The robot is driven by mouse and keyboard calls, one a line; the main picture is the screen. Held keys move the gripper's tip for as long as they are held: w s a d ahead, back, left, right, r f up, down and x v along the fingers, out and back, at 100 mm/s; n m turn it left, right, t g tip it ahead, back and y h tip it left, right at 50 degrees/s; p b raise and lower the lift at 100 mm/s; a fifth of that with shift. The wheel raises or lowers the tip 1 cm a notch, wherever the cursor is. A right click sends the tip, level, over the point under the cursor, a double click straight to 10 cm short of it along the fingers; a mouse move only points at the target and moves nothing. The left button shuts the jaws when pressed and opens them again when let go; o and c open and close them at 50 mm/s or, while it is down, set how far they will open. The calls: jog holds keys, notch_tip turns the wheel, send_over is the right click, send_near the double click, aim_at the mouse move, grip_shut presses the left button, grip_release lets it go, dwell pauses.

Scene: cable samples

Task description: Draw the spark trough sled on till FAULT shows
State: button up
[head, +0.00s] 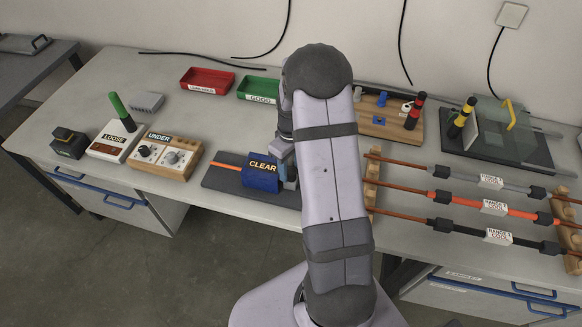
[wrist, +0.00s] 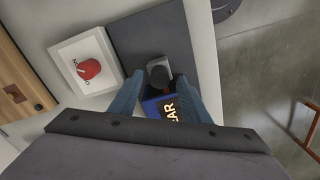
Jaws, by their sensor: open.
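The trough sled (head: 262,174) is a blue block on a dark grey base plate (head: 222,180), and its label reads CLEAR. An orange strip runs along the plate to the left of the sled. In the wrist view the blue sled (wrist: 172,106) shows its lettering partly cut off. A grey and black knob (wrist: 158,76) stands beside it. My gripper (wrist: 156,82) is open, with its blue fingers on either side of the knob and sled. I cannot tell whether they touch. In the head view my arm hides most of the gripper and the right end of the plate.
A white box with a red knob (wrist: 89,68) sits close beside the plate in the wrist view. The UNDER box (head: 165,156) and LOOSE box (head: 115,140) stand left. Red (head: 207,80) and green (head: 258,89) trays lie behind. Racked cables (head: 465,205) stretch to the right.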

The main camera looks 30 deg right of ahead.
jog(key=shift+f, duration=0.65)
jog(key=shift+c, duration=0.6)
grip_shut()
jog(key=shift+s+d, duration=0.6)
jog(key=shift+o, duration=0.6)
grip_release()
jog(key=shift+w+r, duration=0.1)
jog(key=shift+r, duration=0.05)
notch_tip(320, 180, up, 7)
jog(key=b, duration=0.2)
